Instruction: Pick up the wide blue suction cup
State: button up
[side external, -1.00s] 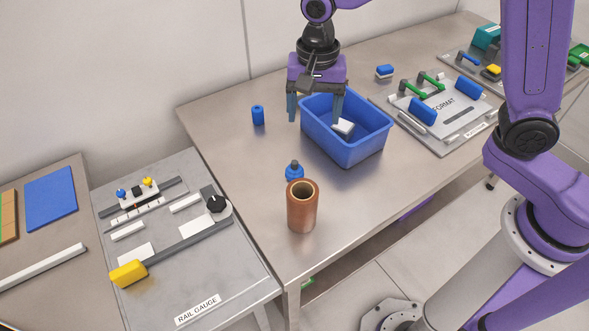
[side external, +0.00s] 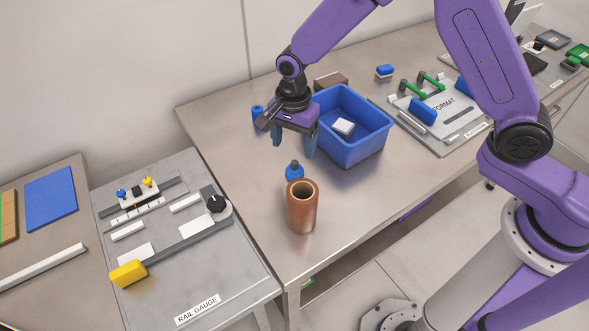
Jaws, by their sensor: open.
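A blue piece with a dark top (side external: 294,171) stands on the steel table just behind a copper-coloured tube, which hides part of its base. It looks like the wide blue suction cup. A narrower blue cylinder (side external: 257,111) stands farther back, partly hidden by my gripper. My gripper (side external: 294,146) is open, fingers pointing down, with nothing seen between them. It is above and behind the blue piece with the dark top, apart from it, beside the left side of the blue bin.
The copper-coloured tube (side external: 302,207) stands upright near the front edge. The blue bin (side external: 350,145) holds a white block (side external: 344,127). A brown block (side external: 331,80) lies behind it. A format plate (side external: 440,125) is at right; the rail gauge board (side external: 185,260) is at left.

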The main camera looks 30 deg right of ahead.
aim_at(295, 162)
jog(key=shift+d+f, duration=0.15)
jog(key=shift+f, duration=3.8)
jog(key=shift+s, duration=0.1)
jog(key=c, duration=1.1)
